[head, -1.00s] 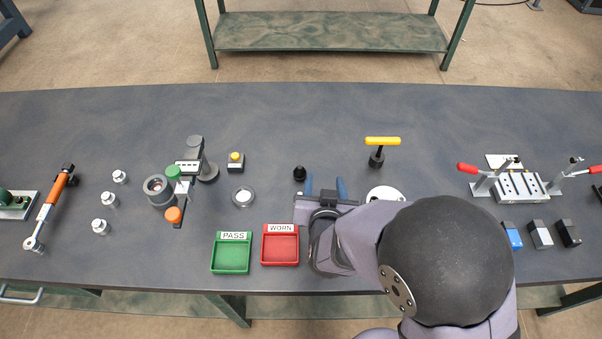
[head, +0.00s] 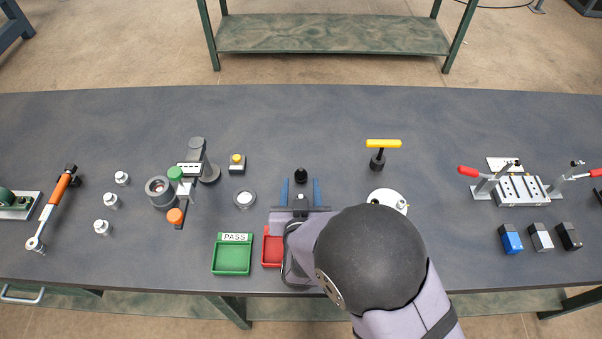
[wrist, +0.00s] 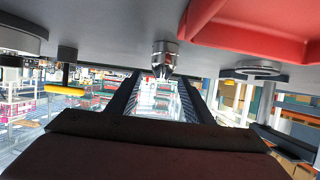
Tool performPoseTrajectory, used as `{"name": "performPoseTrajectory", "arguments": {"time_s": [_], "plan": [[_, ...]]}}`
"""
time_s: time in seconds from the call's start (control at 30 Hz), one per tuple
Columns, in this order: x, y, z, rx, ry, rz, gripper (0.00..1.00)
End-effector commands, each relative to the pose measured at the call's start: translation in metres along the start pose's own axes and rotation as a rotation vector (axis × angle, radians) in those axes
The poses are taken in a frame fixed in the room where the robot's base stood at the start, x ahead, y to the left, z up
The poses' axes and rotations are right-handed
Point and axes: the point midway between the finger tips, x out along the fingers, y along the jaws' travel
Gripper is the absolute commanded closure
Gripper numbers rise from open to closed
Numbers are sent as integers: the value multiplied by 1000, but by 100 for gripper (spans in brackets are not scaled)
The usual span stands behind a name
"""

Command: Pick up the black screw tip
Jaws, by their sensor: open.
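The black screw tip (head: 301,175) stands on the bench in front of my gripper (head: 300,182). The gripper is open, with one blue finger to each side of the tip's line and nothing held between them. The wrist view is upside down, with the bench at the top. There the tip (wrist: 164,58) looks dark and shiny, centred between the two finger ends. I cannot tell how far the fingers reach past it.
The red tray (head: 267,250) is partly hidden by my arm, beside the green PASS tray (head: 231,270). A grey ring (head: 244,199) lies left of the gripper. A yellow T-handle tool (head: 382,144) and a white disc (head: 399,196) stand to the right. The bench behind the tip is clear.

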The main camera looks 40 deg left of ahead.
Motion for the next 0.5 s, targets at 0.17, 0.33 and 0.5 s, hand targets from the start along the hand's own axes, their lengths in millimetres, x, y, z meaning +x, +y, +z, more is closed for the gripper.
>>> {"name": "performPoseTrajectory", "arguments": {"time_s": [0.17,0.33,0.5], "plan": [[15,1,0,0,-2,2,53],[34,1,1,0,-2,2,53],[47,1,2,0,-1,1,53]]}}
